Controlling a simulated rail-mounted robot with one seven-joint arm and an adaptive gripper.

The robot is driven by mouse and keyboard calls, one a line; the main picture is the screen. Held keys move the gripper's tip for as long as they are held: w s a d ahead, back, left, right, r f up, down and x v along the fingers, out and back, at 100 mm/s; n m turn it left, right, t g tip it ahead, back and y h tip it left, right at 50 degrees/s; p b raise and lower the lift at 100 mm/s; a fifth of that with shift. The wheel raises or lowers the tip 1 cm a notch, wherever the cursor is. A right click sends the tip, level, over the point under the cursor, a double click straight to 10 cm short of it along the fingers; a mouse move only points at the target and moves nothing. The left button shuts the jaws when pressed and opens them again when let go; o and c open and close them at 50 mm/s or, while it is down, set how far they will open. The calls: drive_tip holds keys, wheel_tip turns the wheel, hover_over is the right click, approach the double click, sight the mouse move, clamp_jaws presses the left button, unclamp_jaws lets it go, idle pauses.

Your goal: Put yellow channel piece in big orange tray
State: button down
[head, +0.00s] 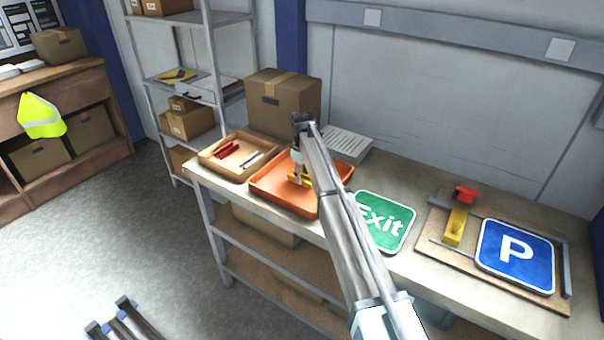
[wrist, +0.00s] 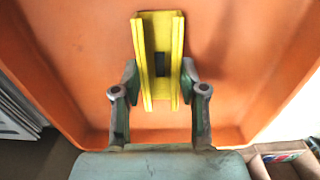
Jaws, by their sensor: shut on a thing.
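The yellow channel piece (wrist: 148,50) is between the two fingers of my gripper (wrist: 159,72) in the wrist view, and the gripper is shut on it. Its long raised walls run away from the gripper, and a dark slot shows in its middle. The big orange tray (wrist: 60,75) fills the background around it. In the head view, my gripper (head: 298,177) points down inside the outline of the orange tray (head: 268,192), with a bit of the yellow piece (head: 291,179) showing. Whether the piece touches the tray floor, I cannot tell. My arm hides the tray's right part.
A smaller tan tray (head: 210,156) with red and pale items stands left of the orange tray. A cardboard box (head: 284,100) and papers (head: 347,144) are behind. A green Exit sign (head: 385,222), a blue P sign (head: 517,256) and another yellow part (head: 456,226) lie right.

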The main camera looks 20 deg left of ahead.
drive_tip(key=c, duration=0.6)
unclamp_jaws()
drive_tip(key=shift+f, duration=0.1)
drive_tip(key=shift+c, duration=0.2)
wheel_tip(320, 180, up, 12)
drive_tip(key=b, duration=0.3)
drive_tip(key=shift+r+b, duration=0.2)
drive_tip(key=shift+b, duration=0.15)
